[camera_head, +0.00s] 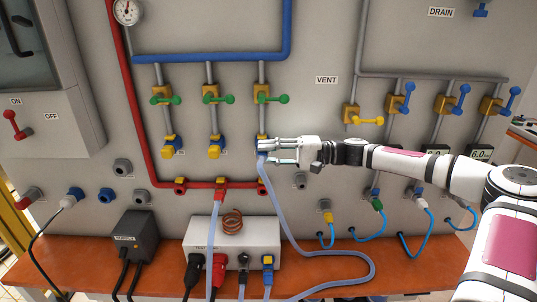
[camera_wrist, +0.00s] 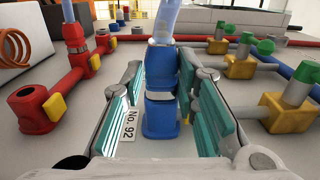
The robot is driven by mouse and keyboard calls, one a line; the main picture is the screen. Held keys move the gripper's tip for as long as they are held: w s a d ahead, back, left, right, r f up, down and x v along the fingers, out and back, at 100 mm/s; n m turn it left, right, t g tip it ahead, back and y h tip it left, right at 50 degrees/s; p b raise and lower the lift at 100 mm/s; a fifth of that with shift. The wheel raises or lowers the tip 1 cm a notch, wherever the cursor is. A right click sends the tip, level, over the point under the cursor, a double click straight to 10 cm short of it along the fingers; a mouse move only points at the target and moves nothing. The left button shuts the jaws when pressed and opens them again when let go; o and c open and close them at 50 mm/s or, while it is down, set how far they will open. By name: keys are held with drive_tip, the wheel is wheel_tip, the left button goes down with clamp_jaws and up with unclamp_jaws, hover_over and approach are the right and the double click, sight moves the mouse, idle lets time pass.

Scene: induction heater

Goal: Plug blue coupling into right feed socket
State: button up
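The blue coupling (camera_wrist: 163,70) is on the end of a pale blue hose (camera_head: 268,190) and stands between my gripper's fingertips in the wrist view. My gripper (camera_head: 269,152) is shut on it, with a teal pad along each side. Directly below the coupling in the wrist view is the blue right feed socket (camera_wrist: 160,118) on the panel, beside a "No. 92" label. The coupling lines up with the socket, and a pale band shows between the two blue parts. I cannot tell whether it is fully seated. My fingers partly hide the spot in the head view.
Two other feed sockets (camera_head: 168,146) (camera_head: 214,147) with yellow parts sit to the left. A red manifold (camera_head: 200,185) runs below, also near my finger in the wrist view (camera_wrist: 36,104). Green-handled valves (camera_head: 262,97) are above. A white box (camera_head: 232,250) stands on the orange bench.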

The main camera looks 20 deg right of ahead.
drive_tip(key=shift+o, duration=1)
